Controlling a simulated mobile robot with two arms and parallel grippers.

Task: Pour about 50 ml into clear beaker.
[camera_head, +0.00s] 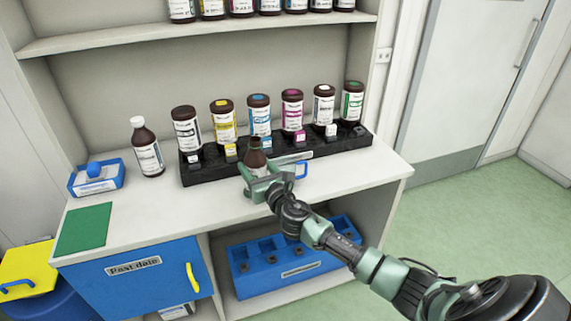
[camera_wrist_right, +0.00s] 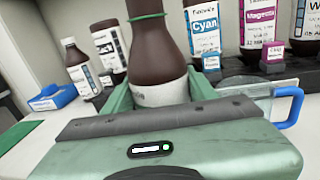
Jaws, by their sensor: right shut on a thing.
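My right gripper (camera_head: 258,174) is shut on a brown bottle (camera_head: 256,157) with a white label, in front of the black rack. In the right wrist view the bottle (camera_wrist_right: 155,45) stands upright between the fingers, with a green ring round its neck. Its top is out of that view. A clear beaker with a blue handle (camera_head: 302,170) stands just right of the gripper, partly hidden by it. The beaker (camera_wrist_right: 262,104) also shows at the right in the wrist view. I cannot tell what is in it. My left gripper is not in view.
A black rack (camera_head: 207,174) behind holds several brown bottles with coloured labels. Another brown bottle (camera_head: 147,153) stands left of it, beside a blue tray (camera_head: 97,187). A green mat (camera_head: 84,228) lies at the front left. The counter (camera_head: 355,172) is clear at the right.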

